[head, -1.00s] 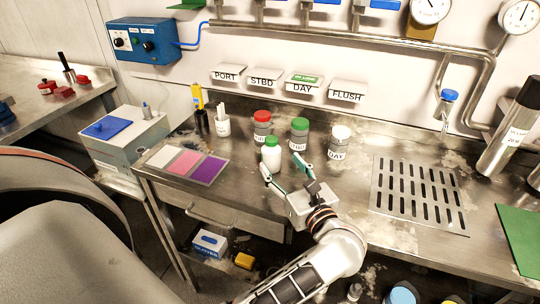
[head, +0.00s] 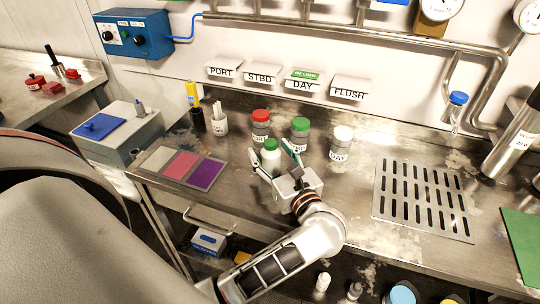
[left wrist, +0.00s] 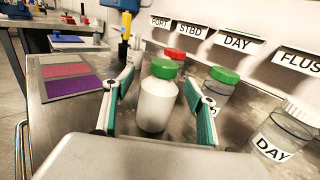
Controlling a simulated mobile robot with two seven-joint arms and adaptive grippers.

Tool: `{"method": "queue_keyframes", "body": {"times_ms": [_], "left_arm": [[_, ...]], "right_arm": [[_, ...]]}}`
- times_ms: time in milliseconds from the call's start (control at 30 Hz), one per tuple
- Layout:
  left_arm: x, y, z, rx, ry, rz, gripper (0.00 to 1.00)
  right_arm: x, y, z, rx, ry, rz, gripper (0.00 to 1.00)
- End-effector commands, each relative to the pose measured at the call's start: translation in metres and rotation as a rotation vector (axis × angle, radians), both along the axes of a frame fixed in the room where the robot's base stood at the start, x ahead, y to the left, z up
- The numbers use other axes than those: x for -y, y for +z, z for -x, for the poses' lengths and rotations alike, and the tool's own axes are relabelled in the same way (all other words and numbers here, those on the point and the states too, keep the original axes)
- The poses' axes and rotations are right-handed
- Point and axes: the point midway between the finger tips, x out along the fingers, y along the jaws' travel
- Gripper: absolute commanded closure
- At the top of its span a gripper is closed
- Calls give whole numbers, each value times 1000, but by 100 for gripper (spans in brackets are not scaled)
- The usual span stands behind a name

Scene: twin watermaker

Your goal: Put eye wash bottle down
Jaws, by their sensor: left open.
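The eye wash bottle appears to be the plain white bottle with a green cap (head: 270,151), standing upright on the steel bench. It also shows in the left wrist view (left wrist: 157,103). My left gripper (head: 272,160) is open, with a finger on each side of the bottle. In the left wrist view, gaps show between the bottle and both green-padded fingers (left wrist: 157,105). The bottle's base is partly hidden by the gripper in the head view. My right gripper is not in view.
A red-capped jar (head: 261,124), a green-capped jar (head: 299,133) and a white-capped DAY jar (head: 341,143) stand close behind and right. A colour-patch mat (head: 180,166) lies left. A slotted drain plate (head: 423,199) is at right; bare bench lies between.

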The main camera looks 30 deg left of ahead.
Motion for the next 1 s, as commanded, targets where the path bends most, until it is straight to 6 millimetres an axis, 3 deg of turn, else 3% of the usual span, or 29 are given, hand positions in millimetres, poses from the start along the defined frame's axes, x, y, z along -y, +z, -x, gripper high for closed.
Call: {"method": "queue_keyframes", "body": {"times_ms": [67, 233, 633, 1000], "left_arm": [[0, 0, 0, 0, 0, 0, 46], [0, 0, 0, 0, 0, 0, 90], [1, 9, 0, 2, 0, 2, 95], [1, 76, 0, 5, 0, 4, 95]], "right_arm": [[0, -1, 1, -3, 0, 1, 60], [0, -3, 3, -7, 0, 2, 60], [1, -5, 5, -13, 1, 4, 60], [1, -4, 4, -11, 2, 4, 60]]}}
